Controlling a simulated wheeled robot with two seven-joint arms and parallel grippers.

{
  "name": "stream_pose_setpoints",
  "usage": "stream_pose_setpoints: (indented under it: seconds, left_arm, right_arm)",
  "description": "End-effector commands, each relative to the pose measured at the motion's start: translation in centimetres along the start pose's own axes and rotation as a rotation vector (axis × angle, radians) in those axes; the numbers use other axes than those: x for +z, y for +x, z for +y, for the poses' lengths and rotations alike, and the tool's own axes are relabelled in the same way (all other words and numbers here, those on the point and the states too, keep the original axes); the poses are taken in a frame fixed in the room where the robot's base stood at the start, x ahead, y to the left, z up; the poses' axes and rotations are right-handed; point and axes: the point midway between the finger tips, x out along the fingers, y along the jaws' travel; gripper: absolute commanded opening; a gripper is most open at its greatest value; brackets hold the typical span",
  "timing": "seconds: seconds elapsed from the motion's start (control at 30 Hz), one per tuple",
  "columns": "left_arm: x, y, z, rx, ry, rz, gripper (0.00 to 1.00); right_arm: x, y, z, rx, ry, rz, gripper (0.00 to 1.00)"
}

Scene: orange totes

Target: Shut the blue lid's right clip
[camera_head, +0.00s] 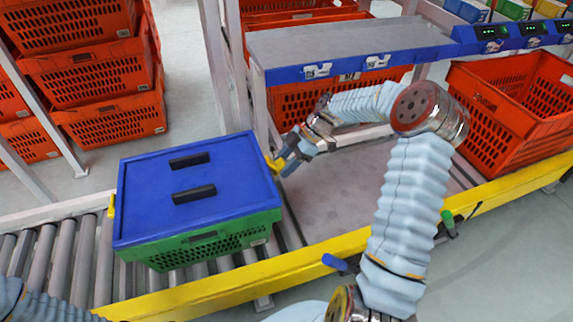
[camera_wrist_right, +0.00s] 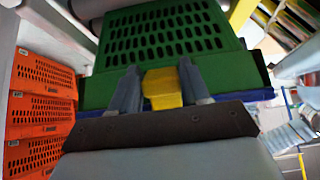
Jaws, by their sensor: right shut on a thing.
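A green crate (camera_head: 222,243) with a blue lid (camera_head: 226,178) sits on the roller conveyor. The lid lies on the crate and has two black handles. The yellow right clip (camera_head: 272,163) is at the lid's right edge. My right gripper (camera_head: 282,163) is at this clip. In the right wrist view, the gripper's fingers (camera_wrist_right: 160,88) are shut on the yellow clip (camera_wrist_right: 163,88), with the green crate wall behind it. The yellow left clip (camera_head: 111,206) shows at the lid's left edge. My left gripper is not in view; only part of my left arm shows at the lower left.
The conveyor rollers (camera_head: 72,255) run to the left, and a yellow rail (camera_head: 190,298) runs along the front. A grey shelf (camera_head: 345,48) stands behind my right arm. An orange tote (camera_head: 515,110) stands at the right; stacked orange totes (camera_head: 92,70) stand at the back left.

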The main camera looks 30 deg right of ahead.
Motion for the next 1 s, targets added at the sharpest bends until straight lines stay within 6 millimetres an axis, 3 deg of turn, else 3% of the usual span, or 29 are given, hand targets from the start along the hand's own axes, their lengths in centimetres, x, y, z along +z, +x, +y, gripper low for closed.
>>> stream_pose_setpoints:
  seconds: [0.1,0.5,1.0]
  left_arm:
    - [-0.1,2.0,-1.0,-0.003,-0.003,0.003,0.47]
    - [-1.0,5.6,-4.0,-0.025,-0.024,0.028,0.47]
    - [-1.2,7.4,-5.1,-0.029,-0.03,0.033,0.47]
  right_arm:
    - [0.8,1.2,0.0,0.001,0.003,0.111,0.16]
    - [0.5,2.9,0.0,0.0,0.003,0.441,0.16]
    - [-0.1,3.5,0.0,-0.002,0.002,0.611,0.16]
